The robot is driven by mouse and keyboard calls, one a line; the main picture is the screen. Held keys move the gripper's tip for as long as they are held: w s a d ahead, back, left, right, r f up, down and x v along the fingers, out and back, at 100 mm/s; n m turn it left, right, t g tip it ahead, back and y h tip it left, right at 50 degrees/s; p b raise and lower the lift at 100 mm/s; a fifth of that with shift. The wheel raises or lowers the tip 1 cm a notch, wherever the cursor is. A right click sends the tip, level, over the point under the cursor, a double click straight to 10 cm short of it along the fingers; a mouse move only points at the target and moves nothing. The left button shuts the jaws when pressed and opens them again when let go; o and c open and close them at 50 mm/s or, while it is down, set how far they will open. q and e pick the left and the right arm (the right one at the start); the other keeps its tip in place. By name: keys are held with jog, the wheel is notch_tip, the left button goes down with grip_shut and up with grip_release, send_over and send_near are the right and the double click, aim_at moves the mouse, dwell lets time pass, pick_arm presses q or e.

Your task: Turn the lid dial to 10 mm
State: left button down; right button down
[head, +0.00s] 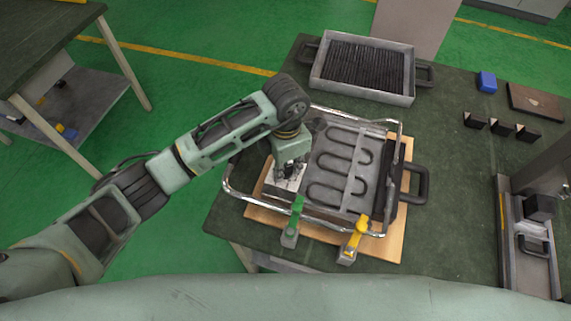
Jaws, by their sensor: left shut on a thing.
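The grill unit with a grey heating element (342,165) lies on a wooden board (385,248) on the dark green table, inside a chrome tube frame (232,188). My left gripper (287,172) reaches down at the left side of this unit, over a pale metal block (285,184). Its fingers are closed around a small part there, which I take to be the lid dial. The gripper covers the dial, so its marks and setting cannot be read. My right gripper is not in view.
A green-handled clamp (296,222) and a yellow-handled clamp (354,240) stand at the unit's front edge. A ribbed grill tray (362,68) sits behind. A blue block (487,82), black blocks (500,127) and a metal fixture (525,245) are at right. Table between is clear.

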aim_at(285, 167)
pick_arm(q)
jog(key=shift+w+r, duration=0.15)
jog(key=shift+w, duration=0.05)
dwell(0.8)
jog(key=c, duration=2.1)
grip_release()
jog(key=shift+o, duration=1.3)
jog(key=shift+s, duration=0.1)
notch_tip(285, 167, up, 12)
